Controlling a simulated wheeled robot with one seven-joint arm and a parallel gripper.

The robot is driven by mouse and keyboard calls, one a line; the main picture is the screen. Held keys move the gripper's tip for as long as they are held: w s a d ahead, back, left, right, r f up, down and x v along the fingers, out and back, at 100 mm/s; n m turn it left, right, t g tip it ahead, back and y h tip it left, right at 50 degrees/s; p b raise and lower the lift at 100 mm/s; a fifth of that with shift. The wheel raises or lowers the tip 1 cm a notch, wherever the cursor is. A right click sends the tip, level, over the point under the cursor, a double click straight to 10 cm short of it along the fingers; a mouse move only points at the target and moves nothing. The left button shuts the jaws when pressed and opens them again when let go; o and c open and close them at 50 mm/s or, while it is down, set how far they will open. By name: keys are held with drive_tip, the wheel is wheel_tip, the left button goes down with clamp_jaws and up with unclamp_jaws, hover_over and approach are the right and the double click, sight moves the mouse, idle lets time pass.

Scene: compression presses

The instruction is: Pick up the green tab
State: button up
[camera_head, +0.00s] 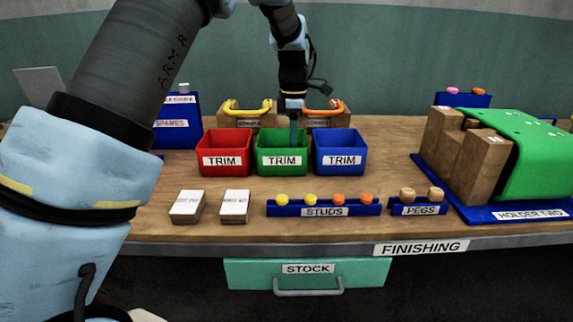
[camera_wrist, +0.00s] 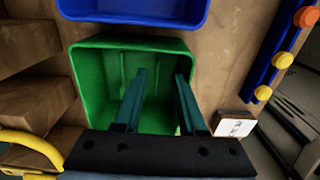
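My gripper (camera_head: 293,132) points down into the green TRIM bin (camera_head: 282,161), the middle one of three bins. In the wrist view, the gripper (camera_wrist: 161,76) has its two teal fingers apart, with nothing seen between them. The green bin (camera_wrist: 87,75) lies below and around the fingertips there. I cannot make out a separate green tab; the fingers and the black gripper body hide part of the bin. A large green part (camera_head: 540,150) sits on wooden blocks on the blue HOLDER TWO base (camera_head: 530,213) at the right.
The red bin (camera_head: 224,161) and the blue bin (camera_head: 339,161) stand close on both sides. Yellow (camera_head: 248,106) and orange handles (camera_head: 323,114) are behind. In front are two white-topped blocks, the STUDS rack (camera_head: 323,208) and the PEGS rack (camera_head: 418,207).

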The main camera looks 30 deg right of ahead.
drive_tip(key=shift+f+p, duration=0.55)
drive_tip(key=shift+f, duration=1.85)
clamp_jaws()
